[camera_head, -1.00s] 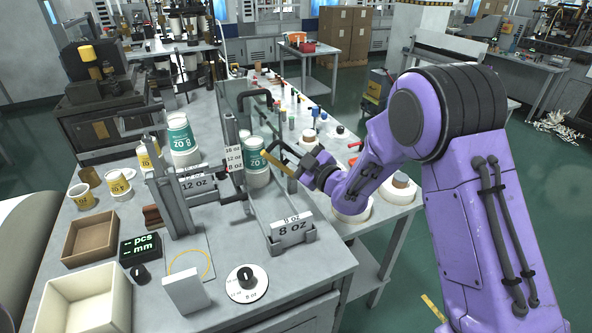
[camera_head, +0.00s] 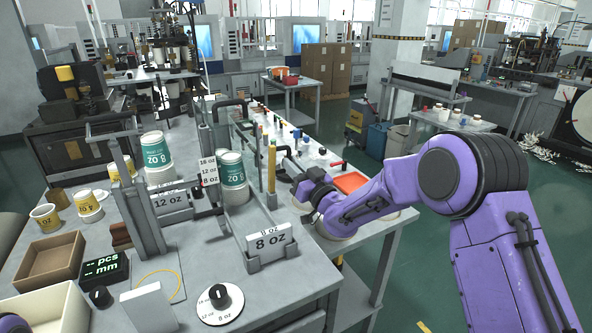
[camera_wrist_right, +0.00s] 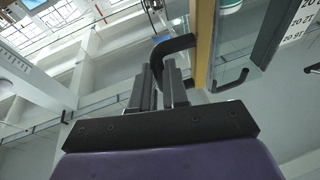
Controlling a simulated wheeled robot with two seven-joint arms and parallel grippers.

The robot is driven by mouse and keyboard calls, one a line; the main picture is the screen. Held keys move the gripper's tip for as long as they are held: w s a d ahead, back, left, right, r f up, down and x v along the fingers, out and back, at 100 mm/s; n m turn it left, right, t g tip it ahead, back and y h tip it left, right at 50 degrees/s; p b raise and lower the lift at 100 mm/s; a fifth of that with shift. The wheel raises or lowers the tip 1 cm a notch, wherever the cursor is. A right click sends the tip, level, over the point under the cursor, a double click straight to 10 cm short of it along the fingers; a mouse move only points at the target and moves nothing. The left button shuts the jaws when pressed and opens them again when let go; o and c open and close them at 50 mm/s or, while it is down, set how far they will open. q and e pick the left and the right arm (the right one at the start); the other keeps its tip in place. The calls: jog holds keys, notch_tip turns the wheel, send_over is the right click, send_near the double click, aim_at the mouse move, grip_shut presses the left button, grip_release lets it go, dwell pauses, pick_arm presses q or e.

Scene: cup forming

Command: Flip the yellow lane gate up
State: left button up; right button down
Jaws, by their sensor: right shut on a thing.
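The yellow lane gate (camera_head: 271,170) is a narrow yellow bar. It stands upright beside the lane holding stacked teal-and-white 8 oz cups (camera_head: 233,178). In the right wrist view the yellow bar (camera_wrist_right: 204,45) rises just right of my fingers, with a black curved handle (camera_wrist_right: 176,45) beside it. My right gripper (camera_head: 287,170) comes from the right and is shut; its fingers (camera_wrist_right: 168,88) appear closed around the handle in the wrist view. The exact contact is partly hidden by the fingers. My left gripper is not in view.
An 8 oz sign (camera_head: 269,241) stands at the lane's front end, and a 12 oz sign (camera_head: 171,201) stands left of it. A dial (camera_head: 220,303), a display box (camera_head: 105,268) and trays occupy the near bench. A side table with small parts (camera_head: 295,145) lies behind my right gripper.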

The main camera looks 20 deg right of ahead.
jog(key=shift+d+f+m, duration=0.1)
jog(key=shift+f+m, duration=0.2)
jog(key=c, duration=1.4)
grip_release()
jog(key=shift+o, duration=1.4)
jog(key=shift+s, duration=0.1)
jog(key=shift+d+r, duration=0.1)
jog(key=shift+d, duration=0.05)
jog(key=s+d+b, duration=0.4)
jog(key=s, duration=1)
jog(key=shift+s+f+b, duration=0.25)
jog(key=shift+f+b, duration=0.15)
